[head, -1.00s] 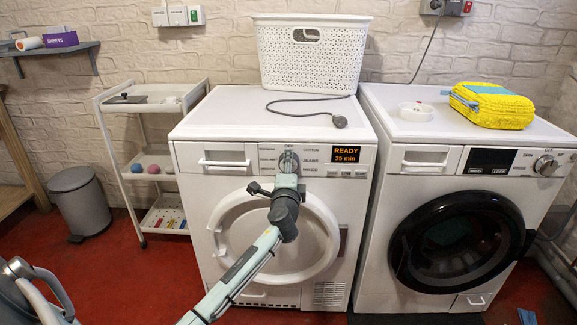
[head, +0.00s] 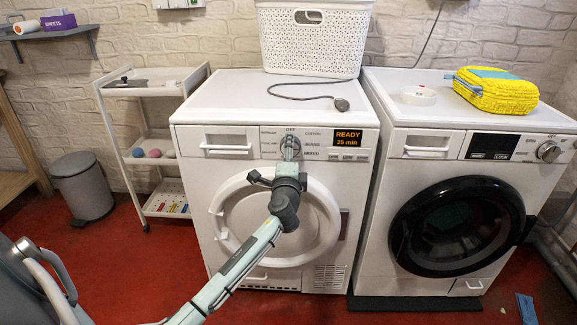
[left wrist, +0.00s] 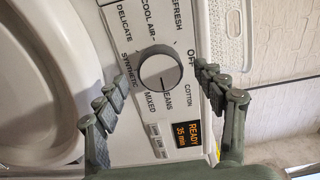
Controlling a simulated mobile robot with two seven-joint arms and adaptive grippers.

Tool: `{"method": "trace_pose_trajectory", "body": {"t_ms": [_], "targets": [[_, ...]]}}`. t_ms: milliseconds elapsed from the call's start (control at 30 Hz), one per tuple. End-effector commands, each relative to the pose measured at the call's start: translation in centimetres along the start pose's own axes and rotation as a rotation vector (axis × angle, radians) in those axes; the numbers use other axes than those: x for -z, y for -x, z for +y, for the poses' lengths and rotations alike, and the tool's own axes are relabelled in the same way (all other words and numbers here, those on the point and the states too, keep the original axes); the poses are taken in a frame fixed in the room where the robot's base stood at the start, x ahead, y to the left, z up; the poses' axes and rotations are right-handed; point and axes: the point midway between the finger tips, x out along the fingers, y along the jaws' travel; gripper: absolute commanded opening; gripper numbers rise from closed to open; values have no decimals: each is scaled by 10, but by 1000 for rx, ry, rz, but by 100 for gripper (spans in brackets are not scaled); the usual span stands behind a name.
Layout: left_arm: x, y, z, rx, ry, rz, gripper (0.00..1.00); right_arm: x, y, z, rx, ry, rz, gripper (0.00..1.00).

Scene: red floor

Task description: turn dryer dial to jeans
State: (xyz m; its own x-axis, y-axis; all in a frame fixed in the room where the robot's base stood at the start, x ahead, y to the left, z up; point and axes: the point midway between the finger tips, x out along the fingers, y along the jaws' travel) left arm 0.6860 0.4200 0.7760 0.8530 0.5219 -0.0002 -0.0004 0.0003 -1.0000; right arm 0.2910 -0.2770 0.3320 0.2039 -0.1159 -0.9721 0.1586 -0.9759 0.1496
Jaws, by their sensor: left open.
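The dryer (head: 186,185) is the left white machine, with a grey round dial (left wrist: 160,70) on its panel. The left wrist view shows the labels OFF, COTTON, JEANS, MIXED, SYNTHETIC, DELICATE, COOL AIR and REFRESH around the dial. I cannot tell surely which label it points to. My left gripper (left wrist: 158,83) is open, one finger on either side of the dial, with gaps visible between fingers and dial. In the head view my left gripper (head: 290,148) partly covers the dial. The display (head: 348,138) reads READY 35 min. My right gripper is not in view.
A white basket (head: 310,45) and a dark cord (head: 300,93) are on the dryer top. A white cart (head: 120,120) and grey bin (head: 82,190) stand at left.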

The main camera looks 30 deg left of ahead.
Motion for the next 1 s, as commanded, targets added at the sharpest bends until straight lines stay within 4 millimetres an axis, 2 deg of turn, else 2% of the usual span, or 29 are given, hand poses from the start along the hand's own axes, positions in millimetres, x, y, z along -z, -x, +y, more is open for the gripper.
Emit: {"method": "trace_pose_trajectory", "body": {"t_ms": [200, 433, 600, 1000], "targets": [[0, 49, 2, -3, 1, 0, 70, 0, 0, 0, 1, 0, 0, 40], [0, 88, 1, -3, 1, 0, 70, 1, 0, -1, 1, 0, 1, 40], [0, 99, 0, -1, 0, -1, 70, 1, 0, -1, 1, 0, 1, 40], [0, 100, 0, -1, 0, -1, 70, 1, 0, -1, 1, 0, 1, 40]]}}
